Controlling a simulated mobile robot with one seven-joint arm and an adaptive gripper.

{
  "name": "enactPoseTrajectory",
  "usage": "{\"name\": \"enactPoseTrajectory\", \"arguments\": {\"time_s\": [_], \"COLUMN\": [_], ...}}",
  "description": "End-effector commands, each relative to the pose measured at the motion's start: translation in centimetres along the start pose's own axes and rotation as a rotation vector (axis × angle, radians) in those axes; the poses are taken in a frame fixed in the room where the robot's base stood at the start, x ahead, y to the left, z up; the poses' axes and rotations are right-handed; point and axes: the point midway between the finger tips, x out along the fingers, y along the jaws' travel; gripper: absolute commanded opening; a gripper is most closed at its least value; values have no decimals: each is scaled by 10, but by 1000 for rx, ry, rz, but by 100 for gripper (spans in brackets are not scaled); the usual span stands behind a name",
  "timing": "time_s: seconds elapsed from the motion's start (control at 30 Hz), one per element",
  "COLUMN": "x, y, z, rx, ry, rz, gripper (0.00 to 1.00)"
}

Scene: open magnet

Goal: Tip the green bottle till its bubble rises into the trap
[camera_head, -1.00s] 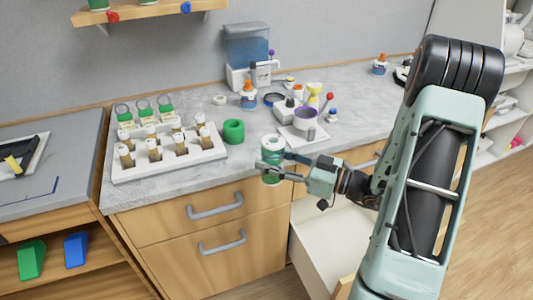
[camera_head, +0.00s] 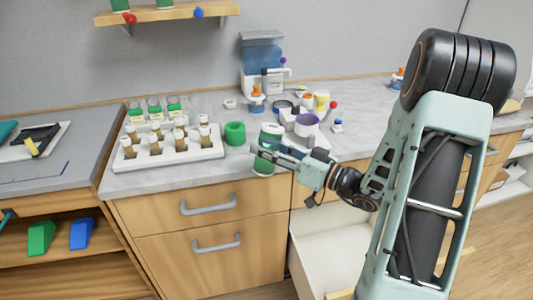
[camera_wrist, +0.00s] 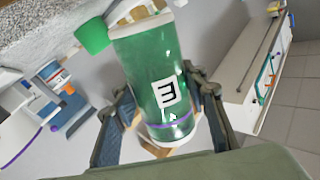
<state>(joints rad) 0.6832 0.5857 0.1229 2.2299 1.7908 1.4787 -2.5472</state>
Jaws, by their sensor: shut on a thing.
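The green bottle (camera_wrist: 152,75) fills the middle of the wrist view, with a white rim at its lower end, a purple band (camera_wrist: 165,133) near that end and a black-and-white mark on its side. A small pale spot, perhaps the bubble, shows below the mark. My gripper (camera_wrist: 158,122) is shut on the bottle, one finger on each side. In the head view my gripper (camera_head: 262,156) holds the bottle (camera_head: 263,168) in front of the counter's edge, leaning slightly. Its trap cannot be made out clearly.
Jars and small bottles crowd the back right. An open drawer (camera_head: 330,245) lies below my gripper.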

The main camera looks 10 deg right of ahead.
Motion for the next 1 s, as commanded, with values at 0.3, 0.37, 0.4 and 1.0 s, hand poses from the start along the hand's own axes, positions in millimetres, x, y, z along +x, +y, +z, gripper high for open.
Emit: {"name": "enactPoseTrajectory", "arguments": {"time_s": [0.3, 0.37, 0.4, 1.0], "x": [0, -1, -1, -5], "y": [4, 7, 8, 33], "z": [-6, -6, -7, 7], "rx": [78, 112, 138, 495], "ry": [17, 23, 27, 90], "rz": [6, 6, 6, 4], "gripper": [4, 4, 4, 4]}}
